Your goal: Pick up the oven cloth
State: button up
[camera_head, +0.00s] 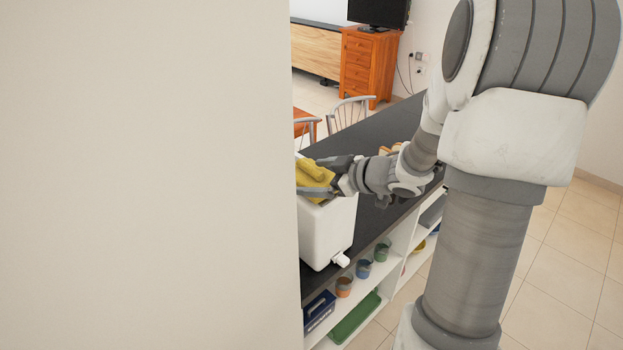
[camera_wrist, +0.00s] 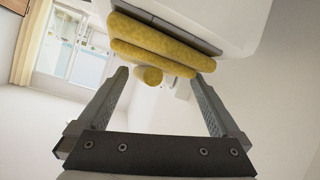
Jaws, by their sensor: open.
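The oven cloth (camera_head: 316,171) is yellow and folded, and it lies on top of a white box-like container with a spout on the dark counter. In the wrist view the yellow cloth (camera_wrist: 160,48) shows as stacked folds, with a rounded end below them, beyond the fingertips. My gripper (camera_head: 318,176) is at the cloth, coming from the right. In the wrist view my gripper (camera_wrist: 160,80) is open, one finger on each side, with the rounded end of the cloth between the tips. I cannot tell whether a finger touches the cloth.
The white container (camera_head: 325,232) stands at the edge of the dark counter (camera_head: 372,140). A pale wall (camera_head: 145,180) hides everything to the left. Shelves below hold several small pots (camera_head: 363,268), a blue box (camera_head: 319,310) and a green tray (camera_head: 355,318). Tiled floor (camera_head: 570,260) is clear at right.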

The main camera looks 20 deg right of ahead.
jog(key=shift+w+a+f, duration=0.25)
jog(key=shift+w, duration=0.25)
jog(key=c, duration=1.1)
